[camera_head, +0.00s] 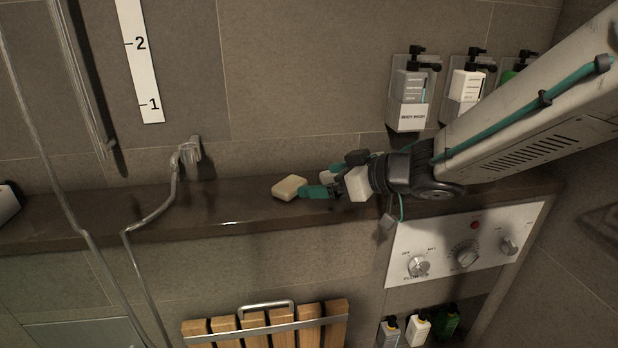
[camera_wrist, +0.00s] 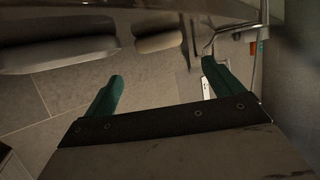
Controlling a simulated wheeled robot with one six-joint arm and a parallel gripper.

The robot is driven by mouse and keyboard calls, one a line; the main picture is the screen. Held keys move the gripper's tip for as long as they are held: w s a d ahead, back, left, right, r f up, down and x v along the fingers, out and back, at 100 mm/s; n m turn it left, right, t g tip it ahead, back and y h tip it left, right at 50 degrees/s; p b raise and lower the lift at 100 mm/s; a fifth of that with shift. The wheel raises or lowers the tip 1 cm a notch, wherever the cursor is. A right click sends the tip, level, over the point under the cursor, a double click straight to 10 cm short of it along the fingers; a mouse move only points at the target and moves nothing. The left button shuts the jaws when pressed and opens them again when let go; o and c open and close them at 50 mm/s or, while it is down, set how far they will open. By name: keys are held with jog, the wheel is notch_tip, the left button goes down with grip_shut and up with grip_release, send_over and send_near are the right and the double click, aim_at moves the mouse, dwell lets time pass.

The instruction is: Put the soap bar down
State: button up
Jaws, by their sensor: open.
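A pale yellow soap bar (camera_head: 289,188) lies flat on the dark ledge (camera_head: 235,205) along the tiled wall. My gripper (camera_head: 326,182) is just right of it in the head view, low over the ledge. One teal finger appears very close to the bar's right end; I cannot tell whether they touch. In the wrist view my gripper (camera_wrist: 164,78) has its two teal fingers wide apart with nothing held between them. A pale rounded object (camera_wrist: 158,40) lies beyond the gap, probably the soap bar. A larger pale object (camera_wrist: 60,55) is at its left; I cannot tell what it is.
A bent metal pipe (camera_head: 153,215) crosses the ledge at the left. Wall dispensers (camera_head: 409,95) hang above my arm. A control panel with knobs (camera_head: 465,243) is below it. A slatted wooden seat (camera_head: 265,325) is lower down. The ledge between pipe and soap is clear.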

jog(key=v, duration=0.4)
jog(key=shift+s+d+r, duration=0.15)
jog(key=shift+d, duration=0.2)
